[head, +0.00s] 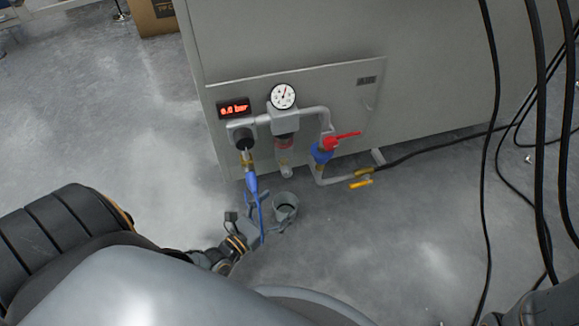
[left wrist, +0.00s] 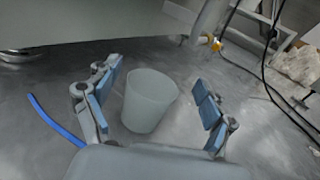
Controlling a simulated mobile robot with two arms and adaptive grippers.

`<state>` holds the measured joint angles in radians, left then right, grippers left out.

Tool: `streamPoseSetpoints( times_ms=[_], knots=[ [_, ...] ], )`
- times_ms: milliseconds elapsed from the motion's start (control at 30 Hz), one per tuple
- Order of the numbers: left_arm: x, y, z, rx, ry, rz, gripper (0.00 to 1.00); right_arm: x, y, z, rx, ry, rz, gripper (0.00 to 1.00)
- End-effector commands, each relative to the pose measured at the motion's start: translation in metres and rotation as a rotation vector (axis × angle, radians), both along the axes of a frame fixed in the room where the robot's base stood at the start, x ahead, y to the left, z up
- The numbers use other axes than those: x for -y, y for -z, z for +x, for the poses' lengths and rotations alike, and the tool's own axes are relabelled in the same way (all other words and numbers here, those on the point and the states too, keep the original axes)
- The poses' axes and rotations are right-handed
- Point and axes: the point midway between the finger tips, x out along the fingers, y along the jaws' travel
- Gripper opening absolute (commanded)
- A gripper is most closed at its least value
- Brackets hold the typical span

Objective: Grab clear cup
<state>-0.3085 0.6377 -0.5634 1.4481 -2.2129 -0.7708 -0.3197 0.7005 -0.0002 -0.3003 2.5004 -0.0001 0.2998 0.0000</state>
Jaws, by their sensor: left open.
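The clear cup (head: 286,204) shows in the head view just below the panel's pipework, a small greyish cup with its open rim facing up. In the left wrist view the cup (left wrist: 148,100) is translucent and slightly tilted in the picture. My left gripper (head: 268,211) is open beside the cup in the head view. In the left wrist view its blue-padded fingers (left wrist: 153,103) stand on either side of the cup, with visible gaps on both sides. The cup's lower edge is close to the gripper's palm in that picture. My right gripper is not in view.
A grey cabinet (head: 420,60) carries a round gauge (head: 283,96), a red display (head: 234,108) and a red-handled valve (head: 342,140). A blue hose (head: 260,215) hangs close to the left gripper and shows at left in the wrist view (left wrist: 52,120). Black cables (head: 488,150) hang at right.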

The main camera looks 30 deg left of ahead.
Motion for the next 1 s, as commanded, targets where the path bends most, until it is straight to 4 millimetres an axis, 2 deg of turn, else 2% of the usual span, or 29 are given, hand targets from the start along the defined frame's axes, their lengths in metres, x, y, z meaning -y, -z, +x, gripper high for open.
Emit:
streamPoseSetpoints(
  times_ms=[33, 267, 333, 533, 733, 833, 1000],
  knots=[
    [0.0, 0.019, 0.0, 0.0, -0.001, 0.0, 0.83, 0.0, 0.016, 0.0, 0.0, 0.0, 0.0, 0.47],
    [0.0, 0.062, 0.001, 0.001, -0.001, -0.002, 0.83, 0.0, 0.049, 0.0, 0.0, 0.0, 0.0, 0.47],
    [0.002, 0.054, 0.016, 0.004, -0.001, -0.004, 0.83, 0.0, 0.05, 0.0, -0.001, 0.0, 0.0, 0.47],
    [0.005, 0.053, 0.035, 0.002, -0.001, -0.003, 0.83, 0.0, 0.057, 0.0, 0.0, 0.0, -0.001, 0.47],
    [0.01, 0.053, 0.064, 0.003, -0.001, -0.004, 0.83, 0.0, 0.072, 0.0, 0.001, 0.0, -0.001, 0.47],
    [0.011, 0.052, 0.072, 0.002, 0.0, -0.002, 0.83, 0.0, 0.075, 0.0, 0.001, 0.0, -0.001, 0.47],
    [0.011, 0.051, 0.075, 0.0, 0.0, -0.001, 0.83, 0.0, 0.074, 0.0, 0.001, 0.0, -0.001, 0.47]
  ],
)
